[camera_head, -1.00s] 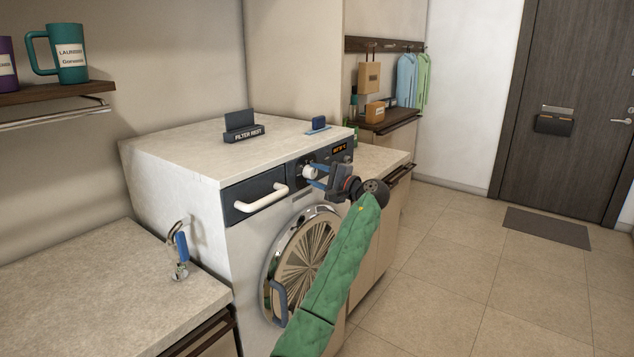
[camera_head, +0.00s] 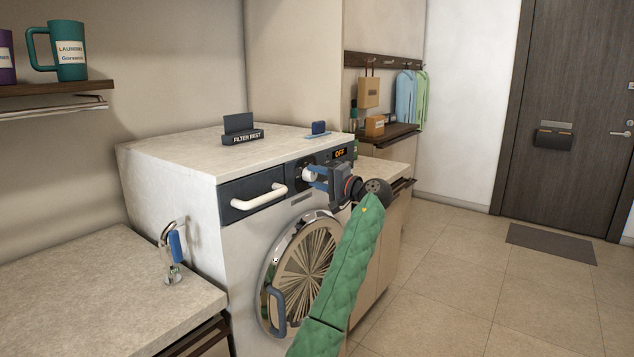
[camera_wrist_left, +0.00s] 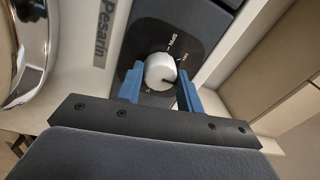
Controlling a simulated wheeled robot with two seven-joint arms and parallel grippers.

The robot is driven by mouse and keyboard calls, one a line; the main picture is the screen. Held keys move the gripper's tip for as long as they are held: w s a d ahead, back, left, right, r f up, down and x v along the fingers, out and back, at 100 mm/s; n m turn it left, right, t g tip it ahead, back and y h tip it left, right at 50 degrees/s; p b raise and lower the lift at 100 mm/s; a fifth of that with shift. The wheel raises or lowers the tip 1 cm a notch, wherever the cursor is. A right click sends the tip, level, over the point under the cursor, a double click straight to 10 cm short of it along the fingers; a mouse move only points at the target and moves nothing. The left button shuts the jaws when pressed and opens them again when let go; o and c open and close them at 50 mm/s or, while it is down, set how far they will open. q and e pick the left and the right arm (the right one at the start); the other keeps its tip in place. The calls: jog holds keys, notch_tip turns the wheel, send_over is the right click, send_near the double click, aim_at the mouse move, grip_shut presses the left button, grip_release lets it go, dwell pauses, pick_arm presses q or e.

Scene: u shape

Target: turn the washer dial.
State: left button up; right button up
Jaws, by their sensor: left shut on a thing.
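The washer (camera_head: 172,190) is a white front-loader with a chrome-rimmed door, standing in the middle of the head view. Its white round dial (camera_head: 308,174) sits on the dark control panel, and the small display (camera_head: 340,153) to its right reads OFF in orange. My left gripper (camera_head: 312,176) is at the panel with its blue fingers closed on the dial. In the left wrist view the dial (camera_wrist_left: 159,70) lies between the two blue fingers (camera_wrist_left: 158,88), with a dark mark on its lower right side. My right gripper is not in view.
A drawer with a white handle (camera_head: 259,198) is left of the dial. A "FILTER REST" stand (camera_head: 242,135) and a small blue item (camera_head: 318,128) are on the washer top. A counter (camera_head: 95,285) with a blue-handled fitting (camera_head: 174,248) is at left.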

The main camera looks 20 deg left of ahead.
pick_arm(q)
jog(key=shift+f, duration=0.15)
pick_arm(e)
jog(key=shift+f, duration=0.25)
pick_arm(q)
jog(key=o, duration=1)
jog(key=b+v, duration=0.1)
jog(key=v, duration=0.7)
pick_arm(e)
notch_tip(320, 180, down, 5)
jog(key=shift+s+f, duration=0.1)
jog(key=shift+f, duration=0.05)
